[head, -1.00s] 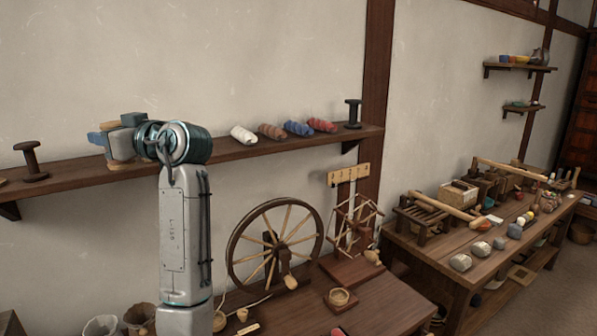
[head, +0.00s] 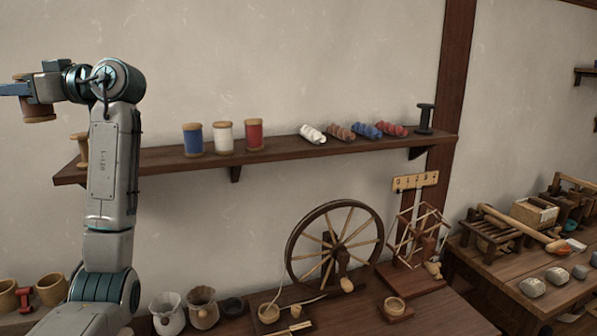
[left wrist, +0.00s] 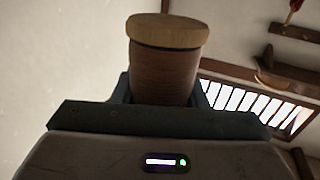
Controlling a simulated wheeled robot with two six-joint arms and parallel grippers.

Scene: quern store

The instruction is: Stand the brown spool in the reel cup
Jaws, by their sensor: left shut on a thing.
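The brown spool (head: 38,108), with pale wooden ends, is held in my left gripper (head: 20,89) at the far left of the head view, in the air in front of the wall. In the left wrist view the spool (left wrist: 165,72) stands up between the jaws, its pale disc end toward the top of the picture. My right gripper is not in view.
The wall shelf (head: 290,150) bears blue (head: 193,139), white (head: 223,137) and red (head: 254,135) spools, several skeins and a dark bobbin (head: 425,118).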

